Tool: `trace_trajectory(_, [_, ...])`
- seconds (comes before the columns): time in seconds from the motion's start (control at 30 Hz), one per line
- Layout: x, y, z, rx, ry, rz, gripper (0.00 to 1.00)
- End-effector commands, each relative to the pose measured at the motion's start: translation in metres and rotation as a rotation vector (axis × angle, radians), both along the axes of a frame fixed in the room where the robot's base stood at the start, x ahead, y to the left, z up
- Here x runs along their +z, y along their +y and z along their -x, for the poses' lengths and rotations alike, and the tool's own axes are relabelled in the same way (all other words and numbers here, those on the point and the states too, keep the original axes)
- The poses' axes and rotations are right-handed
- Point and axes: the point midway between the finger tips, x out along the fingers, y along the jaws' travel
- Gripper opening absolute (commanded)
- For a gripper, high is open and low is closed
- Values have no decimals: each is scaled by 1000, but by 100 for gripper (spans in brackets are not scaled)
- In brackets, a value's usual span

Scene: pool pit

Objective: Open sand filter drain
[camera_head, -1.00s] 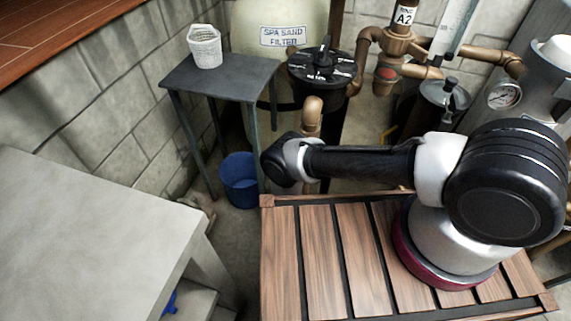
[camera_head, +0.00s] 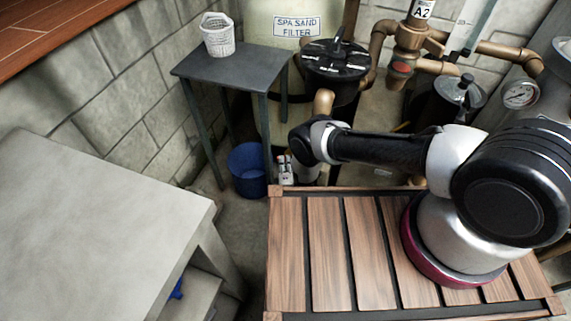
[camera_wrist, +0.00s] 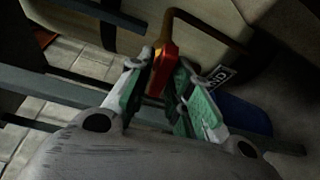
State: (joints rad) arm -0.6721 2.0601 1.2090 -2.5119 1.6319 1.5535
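The spa sand filter (camera_head: 273,120) is a beige tank with a black multiport top (camera_head: 335,62), behind the arm in the head view. In the wrist view, a red valve handle (camera_wrist: 167,65) sits by a brass-coloured pipe (camera_wrist: 166,30). My gripper (camera_wrist: 160,72) has its green-padded fingers on either side of the handle, and they look apart. I cannot tell whether either pad touches it. In the head view my gripper (camera_head: 285,170) shows only in part beside the blue bucket, and the arm hides the drain valve.
A dark side table (camera_head: 235,68) carries a white basket (camera_head: 217,36), with the blue bucket (camera_head: 247,172) beneath. Its grey bars cross the wrist view (camera_wrist: 75,90). A pale bench (camera_head: 95,220) stands at left. Brass pipes (camera_head: 408,38) and a gauge (camera_head: 520,94) are at right.

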Motion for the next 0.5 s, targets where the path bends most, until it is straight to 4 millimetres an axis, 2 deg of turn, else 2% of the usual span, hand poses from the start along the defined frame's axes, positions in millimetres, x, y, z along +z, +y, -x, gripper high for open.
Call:
trace_trajectory(0.03, [0, 0, 0, 0, 0, 0, 6])
trace_trajectory(0.07, [0, 0, 0, 0, 0, 0, 0])
trace_trajectory(0.5, [1, 1, -1, 0, 13, 46, 0])
